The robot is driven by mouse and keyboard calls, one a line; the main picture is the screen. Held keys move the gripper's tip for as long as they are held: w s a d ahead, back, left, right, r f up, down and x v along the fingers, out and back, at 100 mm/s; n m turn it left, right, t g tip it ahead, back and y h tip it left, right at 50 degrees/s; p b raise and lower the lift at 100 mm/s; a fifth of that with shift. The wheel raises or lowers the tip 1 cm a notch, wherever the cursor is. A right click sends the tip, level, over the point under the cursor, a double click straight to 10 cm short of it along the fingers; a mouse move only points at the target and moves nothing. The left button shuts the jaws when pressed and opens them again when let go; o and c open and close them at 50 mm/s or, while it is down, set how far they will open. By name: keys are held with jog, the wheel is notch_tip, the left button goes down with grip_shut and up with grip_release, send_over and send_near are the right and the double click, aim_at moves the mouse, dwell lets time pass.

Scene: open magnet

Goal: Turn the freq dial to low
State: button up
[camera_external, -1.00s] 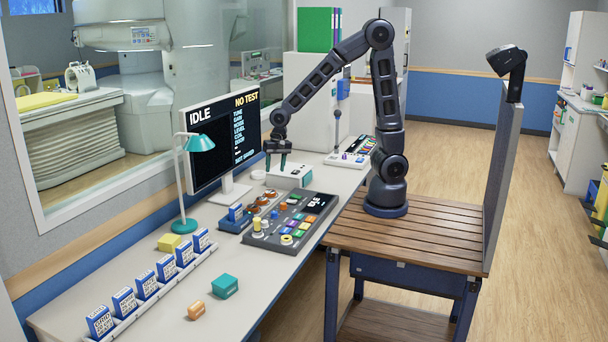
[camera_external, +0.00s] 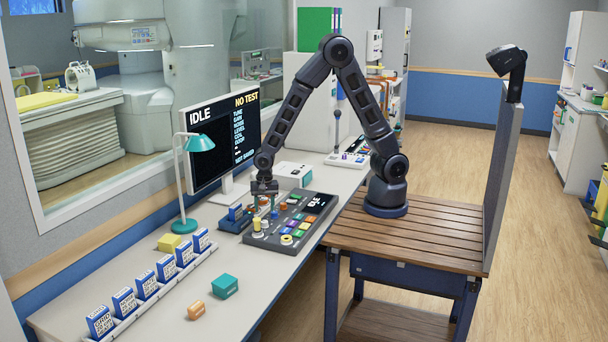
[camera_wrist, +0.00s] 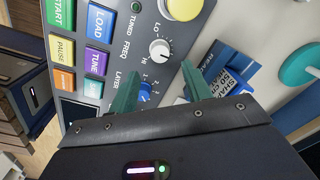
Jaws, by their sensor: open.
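The freq dial (camera_wrist: 160,50) is a small white round knob on the grey control panel (camera_wrist: 127,42) in the wrist view. LO is printed above it, HI at its lower left, FREQ to its left. Its pointer mark is too small to read surely. My gripper (camera_wrist: 159,75) is open, with teal fingers either side of a line just below the dial, apart from it in the picture. A blue layer dial (camera_wrist: 143,91) shows between the fingers.
A large yellow knob (camera_wrist: 184,6) stands close beyond the dial. Coloured buttons, such as LOAD (camera_wrist: 99,22), are to its left. A blue card (camera_wrist: 231,72) in a holder lies right of the fingers. A monitor (camera_external: 222,140) and a teal lamp (camera_external: 200,143) stand behind.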

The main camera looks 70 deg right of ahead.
aim_at(264, 221)
jog(key=shift+a+f, duration=0.1)
jog(key=shift+f, duration=3.15)
jog(key=shift+w, duration=0.1)
jog(key=c, duration=1)
